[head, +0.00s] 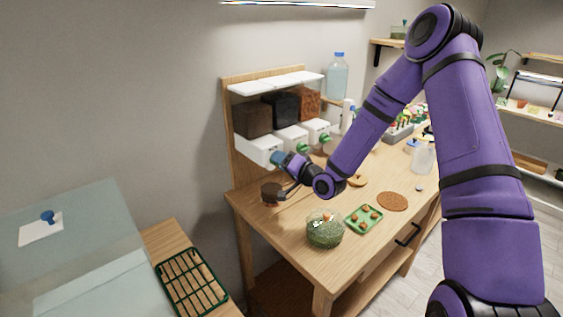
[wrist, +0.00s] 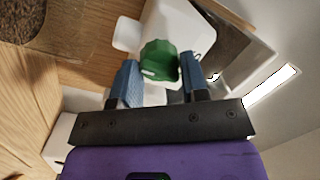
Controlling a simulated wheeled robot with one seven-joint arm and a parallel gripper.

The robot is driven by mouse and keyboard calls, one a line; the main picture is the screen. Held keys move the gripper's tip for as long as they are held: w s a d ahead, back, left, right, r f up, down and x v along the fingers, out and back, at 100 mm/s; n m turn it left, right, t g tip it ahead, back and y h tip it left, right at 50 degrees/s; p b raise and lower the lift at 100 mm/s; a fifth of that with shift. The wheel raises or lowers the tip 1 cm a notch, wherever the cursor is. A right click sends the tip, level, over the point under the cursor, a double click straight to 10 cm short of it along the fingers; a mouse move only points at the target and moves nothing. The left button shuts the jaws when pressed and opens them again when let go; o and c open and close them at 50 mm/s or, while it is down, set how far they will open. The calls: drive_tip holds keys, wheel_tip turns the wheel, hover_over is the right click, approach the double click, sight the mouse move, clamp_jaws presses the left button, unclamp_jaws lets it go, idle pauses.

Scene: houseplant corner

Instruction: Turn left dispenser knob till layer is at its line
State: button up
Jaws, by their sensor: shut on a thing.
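The left dispenser has a dark brown bin (head: 252,119) above a white body (head: 256,150) in the head view. Its green knob (wrist: 160,62) shows in the wrist view, between the blue fingers of my gripper (wrist: 159,66), which is shut on it. In the head view my gripper (head: 278,158) reaches the front of the left dispenser and hides the knob. A small round vessel with dark brown contents (head: 269,191) stands on the table below this dispenser. The level of its contents and any line cannot be made out.
Two more dispensers stand to the right, with black (head: 284,105) and reddish-brown (head: 307,102) bins and green knobs. A glass bowl of green moss (head: 325,231), a green tray (head: 364,219) and a cork disc (head: 393,201) are on the table (head: 290,243) nearer the front.

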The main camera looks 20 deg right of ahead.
idle(0.4)
drive_tip(key=o, duration=0.9)
drive_tip(key=shift+s, duration=0.1)
drive_tip(key=v, duration=1)
drive_tip(key=shift+s+d, duration=0.2)
drive_tip(key=shift+s, duration=0.05)
